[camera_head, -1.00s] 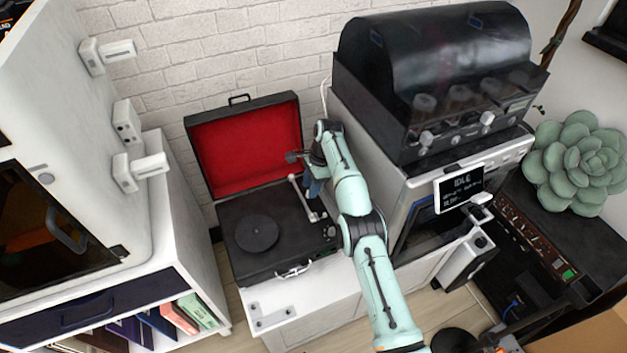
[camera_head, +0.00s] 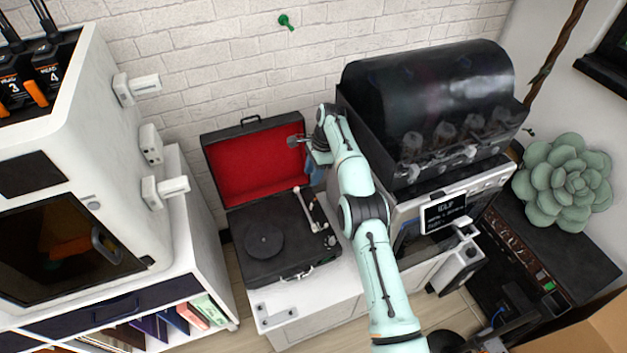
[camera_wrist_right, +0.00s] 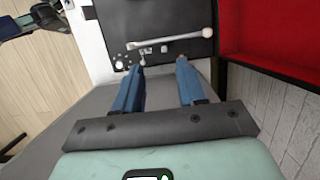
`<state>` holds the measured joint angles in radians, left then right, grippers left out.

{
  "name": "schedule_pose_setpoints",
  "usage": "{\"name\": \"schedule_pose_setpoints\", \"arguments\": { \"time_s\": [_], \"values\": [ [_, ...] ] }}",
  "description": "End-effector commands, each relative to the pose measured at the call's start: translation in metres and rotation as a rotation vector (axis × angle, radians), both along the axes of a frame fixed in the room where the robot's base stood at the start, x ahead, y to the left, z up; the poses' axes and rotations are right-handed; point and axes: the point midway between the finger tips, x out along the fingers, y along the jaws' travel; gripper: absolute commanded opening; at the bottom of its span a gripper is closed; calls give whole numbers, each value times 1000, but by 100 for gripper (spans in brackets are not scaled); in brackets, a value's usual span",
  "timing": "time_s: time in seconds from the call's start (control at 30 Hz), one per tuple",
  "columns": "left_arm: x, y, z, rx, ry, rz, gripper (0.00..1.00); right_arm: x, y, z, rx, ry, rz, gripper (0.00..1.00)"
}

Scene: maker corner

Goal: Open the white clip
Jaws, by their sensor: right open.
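The record player (camera_head: 277,267) stands open, its red-lined lid (camera_head: 255,163) raised. A pale tonearm (camera_head: 305,208) lies along the right side of its deck, and also shows in the wrist view (camera_wrist_right: 175,41). Small white parts sit beside the arm; I cannot tell for sure which is the white clip. My right gripper (camera_head: 312,177) is above the right rear of the player, beside the lid. In the wrist view its two blue fingers (camera_wrist_right: 160,68) are apart with nothing between them, and point towards the tonearm. My left gripper does not show.
A black-hooded machine (camera_head: 435,100) stands close right of my right arm. A white cabinet (camera_head: 120,185) with protruding white blocks stands left. The raised lid is close by the gripper. A succulent (camera_head: 565,180) sits on a dark unit at far right.

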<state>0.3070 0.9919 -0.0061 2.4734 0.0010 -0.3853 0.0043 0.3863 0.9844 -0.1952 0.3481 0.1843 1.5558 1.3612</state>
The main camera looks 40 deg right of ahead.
Motion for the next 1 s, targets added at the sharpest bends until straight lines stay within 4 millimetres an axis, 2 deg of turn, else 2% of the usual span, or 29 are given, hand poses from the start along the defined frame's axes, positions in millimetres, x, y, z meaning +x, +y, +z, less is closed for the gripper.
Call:
{"name": "schedule_pose_setpoints", "arguments": {
  "time_s": [0.03, 0.1, 0.3, 1.0],
  "values": [
    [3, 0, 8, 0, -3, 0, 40, 1, 0, 14, 0, -2, 0, 40],
    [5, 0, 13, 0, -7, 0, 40, 1, 0, 25, 1, -1, 1, 40],
    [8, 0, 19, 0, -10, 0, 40, 0, 1, 40, 2, 2, 0, 40],
    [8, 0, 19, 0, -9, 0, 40, 0, 0, 41, 1, 2, 1, 40]
  ]
}}
